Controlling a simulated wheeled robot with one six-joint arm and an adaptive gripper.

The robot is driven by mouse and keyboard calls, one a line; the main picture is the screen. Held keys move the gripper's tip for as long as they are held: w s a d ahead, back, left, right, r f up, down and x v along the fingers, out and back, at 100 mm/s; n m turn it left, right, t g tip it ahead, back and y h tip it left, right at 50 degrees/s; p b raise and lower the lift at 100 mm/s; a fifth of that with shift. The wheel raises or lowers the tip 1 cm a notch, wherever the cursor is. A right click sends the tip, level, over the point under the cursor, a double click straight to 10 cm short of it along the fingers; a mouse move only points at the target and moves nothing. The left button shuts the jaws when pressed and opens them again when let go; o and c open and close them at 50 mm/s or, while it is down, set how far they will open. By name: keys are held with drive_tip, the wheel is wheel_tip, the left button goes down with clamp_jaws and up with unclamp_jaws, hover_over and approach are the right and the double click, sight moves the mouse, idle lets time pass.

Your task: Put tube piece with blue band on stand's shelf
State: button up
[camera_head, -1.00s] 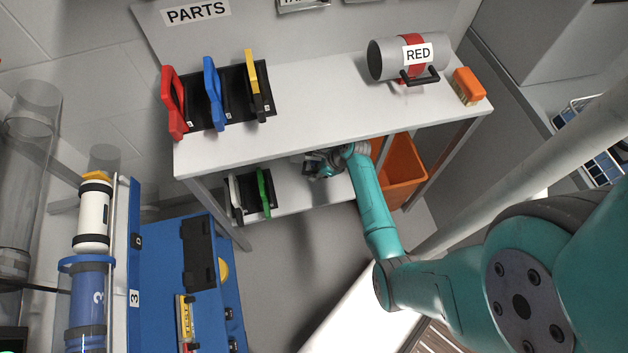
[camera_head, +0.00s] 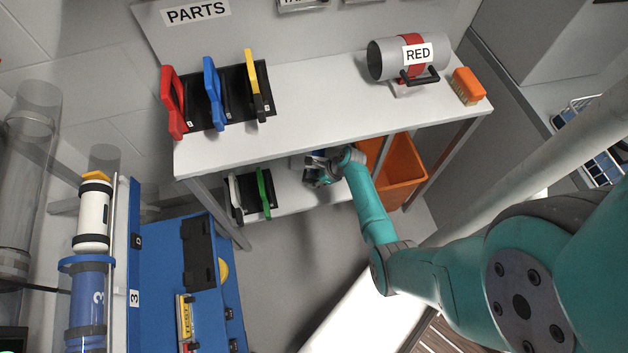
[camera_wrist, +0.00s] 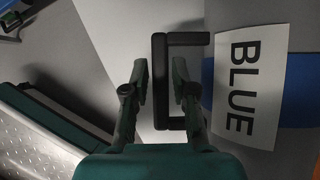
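The tube piece with the blue band fills the right of the wrist view. Its white BLUE label (camera_wrist: 248,88), blue band (camera_wrist: 298,92) and black handle (camera_wrist: 160,60) show there. My gripper (camera_wrist: 159,88) is open, with one finger on each side of the handle's long bar; I see no clear grip on it. In the head view my gripper (camera_head: 320,170) is at the lower shelf under the stand's top, and the tube piece is mostly hidden. The stand's upper shelf (camera_head: 320,105) holds a grey tube piece with a red band (camera_head: 385,60).
Red (camera_head: 174,105), blue (camera_head: 212,95) and yellow (camera_head: 251,75) handled parts sit in a black rack on the upper shelf. An orange brush (camera_head: 467,85) is at its right end. An orange bin (camera_head: 402,170) stands below. The upper shelf's middle is clear.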

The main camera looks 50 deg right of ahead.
drive_tip(key=shift+o, duration=0.2)
drive_tip(key=v, duration=1.2)
drive_tip(key=s+a+n+t+h, duration=0.1)
drive_tip(key=s+a+n+h, duration=0.1)
drive_tip(key=s+a+n, duration=0.55)
drive_tip(key=s+a+n+t+h, duration=0.15)
drive_tip(key=s+a+n, duration=0.3)
drive_tip(key=a, duration=0.55)
drive_tip(key=s+a+r+n+t, duration=0.2)
drive_tip(key=s+r+n, duration=0.3)
drive_tip(key=r, duration=0.5)
drive_tip(key=s+a+r+n+t, duration=0.2)
drive_tip(key=s+r+n, duration=0.3)
drive_tip(key=r, duration=0.5)
drive_tip(key=s+a+r+n+t, duration=0.3)
drive_tip(key=r+n, duration=0.4)
drive_tip(key=r, duration=0.3)
drive_tip(key=shift+s+a+r, duration=0.4)
drive_tip(key=shift+s+a, duration=0.25)
drive_tip(key=shift+s, duration=0.5)
